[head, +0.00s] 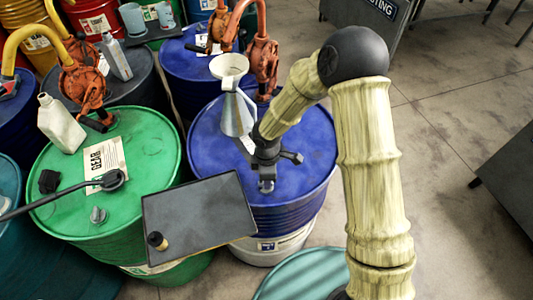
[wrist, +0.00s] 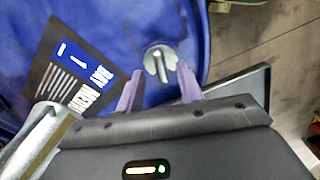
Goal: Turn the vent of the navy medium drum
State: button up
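The blue drum (head: 310,165) I take for the navy medium drum stands in the middle of the head view. Its blue lid also fills much of the wrist view (wrist: 110,30). The vent, a small silver fitting with a raised bar (wrist: 160,62), sits on the lid near its edge. My gripper (head: 266,182) is low over the near part of this lid, pointing down. The vent appears just beyond the fingertips, and I see no contact.
A dark flat tray (head: 195,215) with a small black-and-brass piece (head: 157,241) overlaps the drum's near-left side. A green drum (head: 140,150) is left.

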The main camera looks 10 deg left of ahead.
notch_tip(320, 180, up, 15)
jog(key=shift+f+b, duration=0.2)
jog(key=shift+b, duration=0.1)
dwell(0.4)
jog(key=s+d+r+m+t, duration=0.1)
jog(key=s+d+m, duration=0.2)
jog(key=d+m, duration=0.7)
jog(key=s+d+r+m+t, duration=0.1)
jog(key=s+d+m, duration=0.3)
jog(key=d+m, duration=0.6)
jog(key=d+r, duration=0.1)
jog(key=d, duration=0.4)
jog(key=shift+r+m+t, duration=0.15)
jog(key=shift+m+t, duration=0.15)
jog(key=shift+m, duration=0.1)
